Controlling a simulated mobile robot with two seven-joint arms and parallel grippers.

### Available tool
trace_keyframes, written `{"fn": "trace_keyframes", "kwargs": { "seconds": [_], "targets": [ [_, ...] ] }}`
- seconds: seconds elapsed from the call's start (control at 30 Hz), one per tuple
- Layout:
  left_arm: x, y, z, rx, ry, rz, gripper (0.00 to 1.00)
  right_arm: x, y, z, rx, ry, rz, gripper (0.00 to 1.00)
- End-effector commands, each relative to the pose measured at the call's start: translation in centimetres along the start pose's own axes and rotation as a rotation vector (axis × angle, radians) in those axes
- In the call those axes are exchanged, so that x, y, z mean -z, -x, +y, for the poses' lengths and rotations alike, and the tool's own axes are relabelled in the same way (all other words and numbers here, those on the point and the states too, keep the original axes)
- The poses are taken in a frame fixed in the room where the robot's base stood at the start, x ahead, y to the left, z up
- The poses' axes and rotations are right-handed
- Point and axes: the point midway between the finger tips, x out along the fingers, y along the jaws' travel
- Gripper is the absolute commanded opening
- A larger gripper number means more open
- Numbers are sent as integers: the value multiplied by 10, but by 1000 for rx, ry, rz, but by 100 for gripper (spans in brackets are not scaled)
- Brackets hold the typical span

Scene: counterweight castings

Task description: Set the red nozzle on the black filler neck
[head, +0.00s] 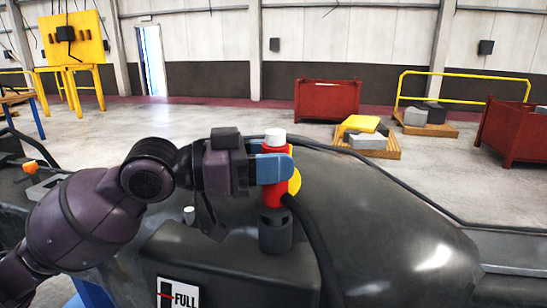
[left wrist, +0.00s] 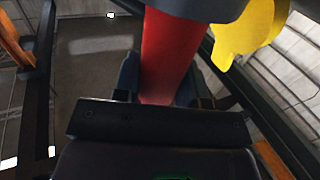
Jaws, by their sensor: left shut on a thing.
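The red nozzle (head: 274,197) has a white top and stands upright in the head view, with a black hose running down to the right from its lower part. My left gripper (head: 274,168) is shut on it, its blue fingers around the upper red body. The red body also shows between the fingers in the left wrist view (left wrist: 166,55). The black filler neck (head: 275,237) rises from the dark casing directly below the nozzle. My right gripper is out of view.
A yellow round piece (head: 295,182) shows behind the nozzle, and in the wrist view (left wrist: 245,28). Red bins (head: 327,100) and a loaded pallet (head: 376,146) stand on the floor beyond.

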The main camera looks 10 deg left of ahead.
Motion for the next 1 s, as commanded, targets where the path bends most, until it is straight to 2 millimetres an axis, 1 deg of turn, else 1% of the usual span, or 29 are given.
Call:
{"fn": "trace_keyframes", "kwargs": {
  "seconds": [0.4, 1.0],
  "targets": [
    [-8, 0, 0, 0, -1, 2, 21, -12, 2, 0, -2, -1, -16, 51],
    [-19, 0, 0, 0, -1, 3, 21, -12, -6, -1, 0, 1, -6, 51]
  ]
}}
